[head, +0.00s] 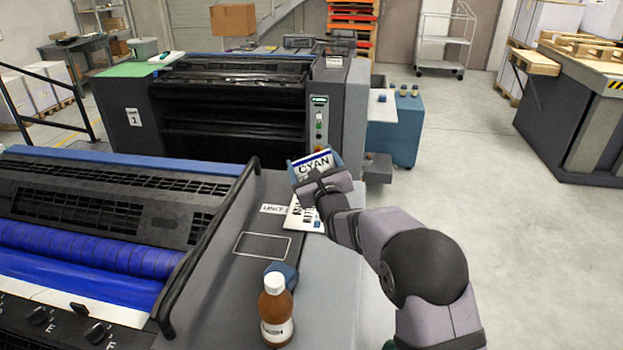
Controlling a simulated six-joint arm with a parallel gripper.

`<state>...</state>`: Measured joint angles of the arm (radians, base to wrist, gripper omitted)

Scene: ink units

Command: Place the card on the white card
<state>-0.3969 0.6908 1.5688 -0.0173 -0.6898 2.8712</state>
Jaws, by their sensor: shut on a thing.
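A card with a blue top band and the word CYAN (312,161) is up in the air in the head view. My gripper (318,178) is shut on its lower part and holds it tilted. A white card with black lettering (298,222) lies on the grey top of the near press unit, below and slightly left of the held card. My wrist hides part of the white card and its lettering. The CYAN card appears above the white card and apart from it; the exact height is hard to tell.
A small UNIT label (272,208) and a white-outlined rectangle (262,246) are on the same grey top. A brown bottle (276,308) and a blue object (284,272) stand nearer me. A dark rail (210,245) borders the left. Another press (230,110) stands behind.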

